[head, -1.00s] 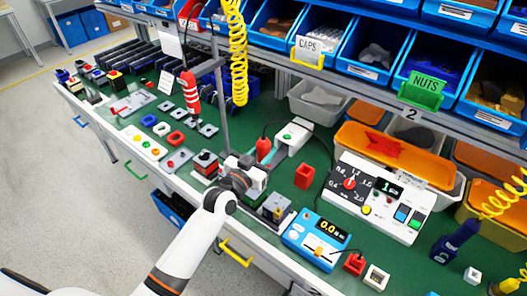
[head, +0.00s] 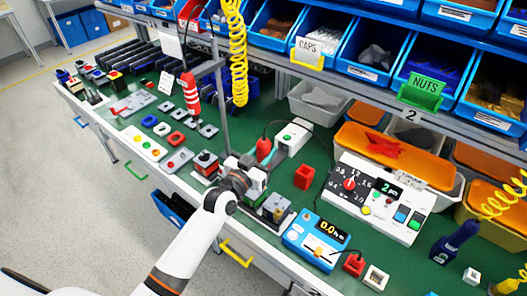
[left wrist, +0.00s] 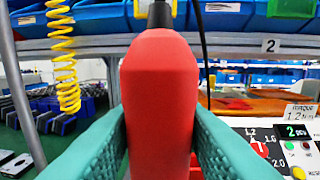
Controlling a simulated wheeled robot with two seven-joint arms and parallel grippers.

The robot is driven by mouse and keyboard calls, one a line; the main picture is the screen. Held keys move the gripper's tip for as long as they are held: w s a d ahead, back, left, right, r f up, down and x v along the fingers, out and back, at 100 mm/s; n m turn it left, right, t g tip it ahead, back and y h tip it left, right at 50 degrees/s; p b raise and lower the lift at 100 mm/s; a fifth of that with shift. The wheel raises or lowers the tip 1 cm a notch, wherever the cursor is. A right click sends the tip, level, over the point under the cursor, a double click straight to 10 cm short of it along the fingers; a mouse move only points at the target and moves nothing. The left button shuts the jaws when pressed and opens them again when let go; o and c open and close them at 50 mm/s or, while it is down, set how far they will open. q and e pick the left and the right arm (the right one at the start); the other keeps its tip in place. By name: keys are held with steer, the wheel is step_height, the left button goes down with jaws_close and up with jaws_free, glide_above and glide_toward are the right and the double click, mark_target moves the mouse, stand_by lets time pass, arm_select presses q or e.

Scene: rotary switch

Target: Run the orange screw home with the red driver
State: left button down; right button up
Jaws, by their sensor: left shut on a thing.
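My left gripper (head: 263,156) is near the middle of the bench, in front of a white box. In the left wrist view (left wrist: 160,130) its teal fingers are shut on the sides of the red driver (left wrist: 160,80), which stands upright with a dark cable at its top. In the head view the driver (head: 263,147) is a small red shape, partly hidden by the gripper. A grey block (head: 271,202) with an orange-yellow post (head: 278,213) stands just right of my left wrist; I cannot tell whether the post is the orange screw. The driver's tip is hidden. My right gripper is not in view.
A white controller (head: 376,198) with a red dial and green display stands at right. A blue meter (head: 315,240) reads about 0.0. A striped red tool (head: 190,93) hangs at left beside a metal post. Several small blocks lie along the bench. Blue bins line the back.

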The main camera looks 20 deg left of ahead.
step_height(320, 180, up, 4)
steer(key=p, duration=0.3)
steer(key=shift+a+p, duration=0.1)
steer(key=shift+p, duration=0.2)
